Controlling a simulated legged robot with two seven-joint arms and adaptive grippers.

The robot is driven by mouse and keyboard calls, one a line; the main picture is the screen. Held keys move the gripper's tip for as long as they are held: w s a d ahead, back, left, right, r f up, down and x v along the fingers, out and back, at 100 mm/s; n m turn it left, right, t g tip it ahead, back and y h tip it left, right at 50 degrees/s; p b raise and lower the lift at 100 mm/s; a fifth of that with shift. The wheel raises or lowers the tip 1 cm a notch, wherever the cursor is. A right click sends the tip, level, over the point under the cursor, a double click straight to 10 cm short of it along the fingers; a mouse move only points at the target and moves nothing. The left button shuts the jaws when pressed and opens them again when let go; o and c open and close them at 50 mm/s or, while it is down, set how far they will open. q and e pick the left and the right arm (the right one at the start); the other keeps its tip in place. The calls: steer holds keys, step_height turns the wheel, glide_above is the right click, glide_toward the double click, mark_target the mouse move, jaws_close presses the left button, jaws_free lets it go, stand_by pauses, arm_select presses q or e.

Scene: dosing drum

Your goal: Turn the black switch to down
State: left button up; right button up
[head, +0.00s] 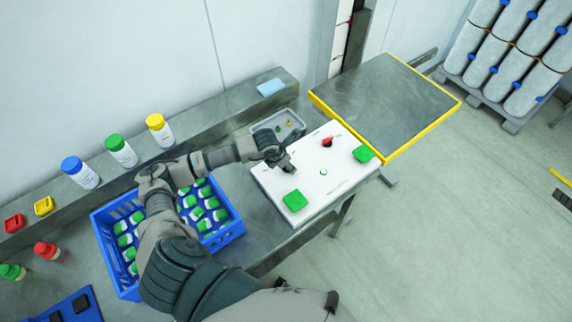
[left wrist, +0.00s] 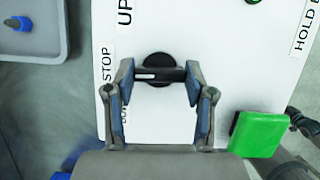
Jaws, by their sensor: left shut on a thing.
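The white control panel (head: 262,178) lies on the bench and also fills the left wrist view (left wrist: 220,30). My left gripper (head: 288,168) is over its left part. In the left wrist view my left gripper (left wrist: 160,72) is shut on the bar of the black switch (left wrist: 157,60), one finger at each end. The bar lies crosswise, its white mark toward the "STOP" label on the left. "UP" is above, and a partly hidden label is below. In the head view the gripper hides the switch. Grey parts of mine show at the bottom; I cannot make out my right gripper's jaws.
The panel also has a red switch (head: 328,142) and green buttons (head: 294,200) (head: 363,153). A grey tray (head: 296,118) is behind it. A blue crate (head: 232,232) of green-capped bottles stands left. A yellow-edged platform (head: 385,100) adjoins on the right.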

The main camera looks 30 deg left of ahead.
arm_select(q)
steer(key=n+y+b, duration=0.1)
steer(key=n, duration=0.1)
steer(key=n+b, duration=0.1)
steer(key=n, duration=0.1)
steer(key=shift+w+r+n+y, duration=0.2)
steer(key=shift+n+y, duration=0.1)
steer(key=shift+y, duration=0.1)
steer(key=shift+n+y+b, duration=0.6)
steer(key=shift+n+b, duration=0.05)
steer(key=shift+n, duration=1.05)
steer(key=shift+w, duration=0.1)
steer(key=shift+r+n, duration=0.1)
steer(key=shift+n, duration=0.2)
steer(key=o, duration=1.2)
steer(key=shift+c, duration=0.2)
steer(key=shift+f, duration=0.2)
